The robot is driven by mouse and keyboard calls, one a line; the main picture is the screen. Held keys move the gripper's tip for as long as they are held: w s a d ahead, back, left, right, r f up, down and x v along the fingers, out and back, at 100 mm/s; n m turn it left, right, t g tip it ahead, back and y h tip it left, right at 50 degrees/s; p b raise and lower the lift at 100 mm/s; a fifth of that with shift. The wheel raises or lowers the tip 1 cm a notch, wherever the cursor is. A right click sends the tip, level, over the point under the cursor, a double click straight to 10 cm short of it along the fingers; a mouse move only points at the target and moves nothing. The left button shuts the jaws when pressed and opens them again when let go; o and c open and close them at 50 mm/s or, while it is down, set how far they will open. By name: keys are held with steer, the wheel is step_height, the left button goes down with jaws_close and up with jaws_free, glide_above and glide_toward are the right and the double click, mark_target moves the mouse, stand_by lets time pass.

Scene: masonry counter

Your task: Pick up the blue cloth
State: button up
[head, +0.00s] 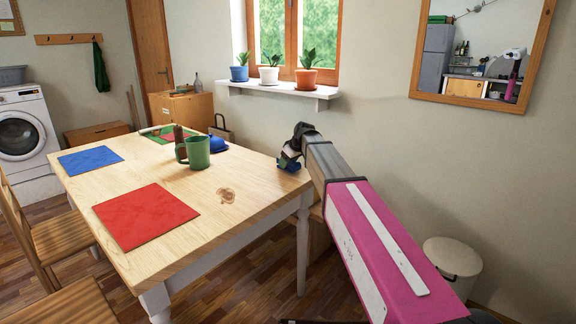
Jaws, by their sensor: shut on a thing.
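My gripper (289,159) is at the far right corner of the wooden table, at the end of my arm. It is shut on a small, dark blue, crumpled piece that looks like the blue cloth (290,166). The cloth is partly hidden by the fingers, and I cannot tell whether it still touches the tabletop.
The table (240,185) bears a flat blue mat (90,160), a red mat (146,214), a green mug (196,152) and a rounded blue object (216,145). Potted plants stand on the windowsill (280,91). Chairs are at left; a bin (452,258) stands by the wall.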

step_height(320, 180, up, 3)
steer(key=s+a+r, duration=0.6)
steer(key=s+a, duration=0.1)
steer(key=a, duration=0.2)
steer(key=shift+r, duration=0.4)
steer(key=shift+s+a, duration=0.1)
steer(key=shift+o, duration=0.7)
steer(key=shift+c, duration=0.5)
